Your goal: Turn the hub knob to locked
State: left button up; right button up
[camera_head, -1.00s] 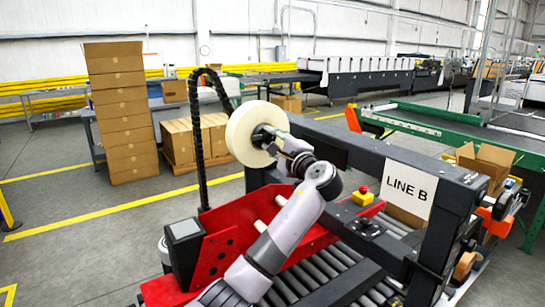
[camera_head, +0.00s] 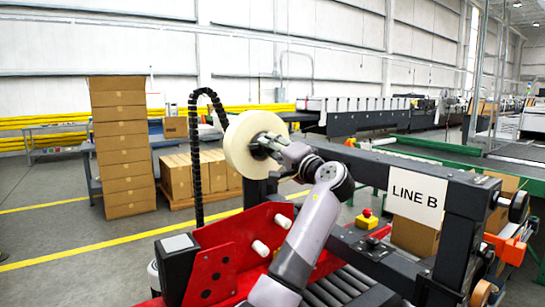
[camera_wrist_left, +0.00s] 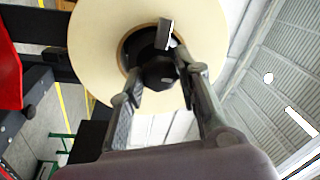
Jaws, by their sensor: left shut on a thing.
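The hub knob (camera_wrist_left: 160,72) is a dark knob in the middle of a large cream tape roll (camera_head: 240,158). The roll stands on edge at the upper end of the machine and also shows in the wrist view (camera_wrist_left: 95,35). My left gripper (camera_head: 265,147) reaches the roll's centre from the right. In the left wrist view my left gripper (camera_wrist_left: 167,76) has one finger on each side of the knob and is shut on it. A small grey metal tab (camera_wrist_left: 165,33) stands beside the knob. The knob's markings cannot be read. My right gripper is out of view.
A dark frame beam with a LINE B sign (camera_head: 417,193) and a yellow box with a red button (camera_head: 366,219) are to the right. Stacked cartons (camera_head: 122,145) stand behind at left.

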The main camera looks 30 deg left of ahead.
pick_arm(q)
jog(key=shift+f+n, duration=0.15)
jog(key=shift+n, duration=0.15)
jog(key=o, duration=1.1)
jog(key=shift+o, duration=0.2)
jog(key=v, duration=1.2)
